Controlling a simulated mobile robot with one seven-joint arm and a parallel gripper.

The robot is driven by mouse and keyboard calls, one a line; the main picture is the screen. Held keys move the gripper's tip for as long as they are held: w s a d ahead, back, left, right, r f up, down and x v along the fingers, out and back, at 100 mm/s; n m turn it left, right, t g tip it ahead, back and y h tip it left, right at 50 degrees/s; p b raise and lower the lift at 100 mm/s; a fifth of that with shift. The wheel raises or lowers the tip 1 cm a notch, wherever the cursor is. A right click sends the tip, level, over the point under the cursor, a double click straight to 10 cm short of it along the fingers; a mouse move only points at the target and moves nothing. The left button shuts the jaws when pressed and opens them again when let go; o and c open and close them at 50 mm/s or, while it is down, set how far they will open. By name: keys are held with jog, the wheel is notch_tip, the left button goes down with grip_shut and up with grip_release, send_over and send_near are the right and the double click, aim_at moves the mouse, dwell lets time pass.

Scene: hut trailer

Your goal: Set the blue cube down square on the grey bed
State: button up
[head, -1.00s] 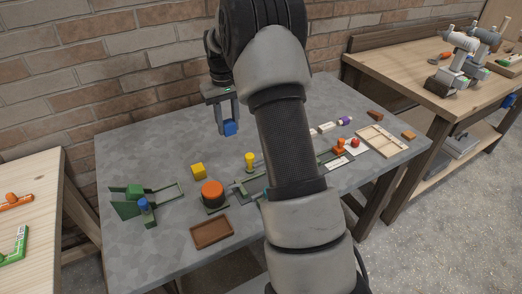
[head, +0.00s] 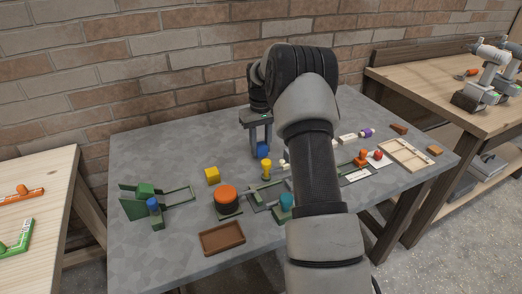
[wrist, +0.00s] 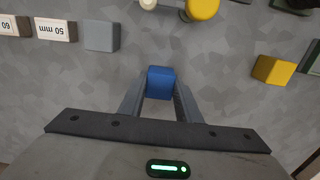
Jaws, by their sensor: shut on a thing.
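The blue cube (head: 263,149) is between the two fingertips of my gripper (head: 261,143), which is shut on it above the back middle of the grey table. In the wrist view the blue cube (wrist: 160,78) sits at the fingertips, roughly in line with them. A plain grey block (wrist: 101,36) lies to its upper left, beside white blocks marked with sizes. I cannot tell whether this block, or another grey surface, is the grey bed. The exact gap under the cube cannot be seen.
A yellow peg (head: 266,167) stands just in front of the cube; a yellow cube (head: 212,175) is to the left. An orange knob (head: 225,196), green fixture (head: 146,189) and brown tray (head: 222,238) are nearer. The grey tabletop (head: 185,150) is clear at back left.

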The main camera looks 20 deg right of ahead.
jog(key=shift+f, duration=0.55)
jog(key=shift+f, duration=0.15)
jog(key=o, duration=1)
